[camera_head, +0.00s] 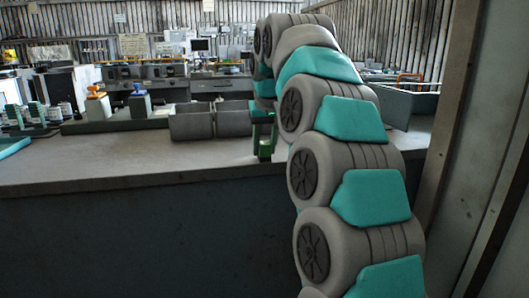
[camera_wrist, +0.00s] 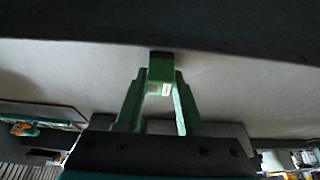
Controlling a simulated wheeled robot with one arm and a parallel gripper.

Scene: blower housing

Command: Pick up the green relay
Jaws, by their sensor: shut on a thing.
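The green relay (camera_wrist: 161,74) is a small green block with a dark end and a white label. In the wrist view it sits between the tips of my green fingers. My gripper (camera_wrist: 163,84) is shut on it. In the head view my gripper (camera_head: 265,136) points down over the grey worktop near its front edge. There the relay is small and hard to tell from the green fingers. I cannot tell whether it touches the worktop.
Two grey bins (camera_head: 192,125) stand just left of my gripper on the worktop (camera_head: 130,164). A post and panel (camera_head: 452,120) rise at the right. The worktop's front strip is clear.

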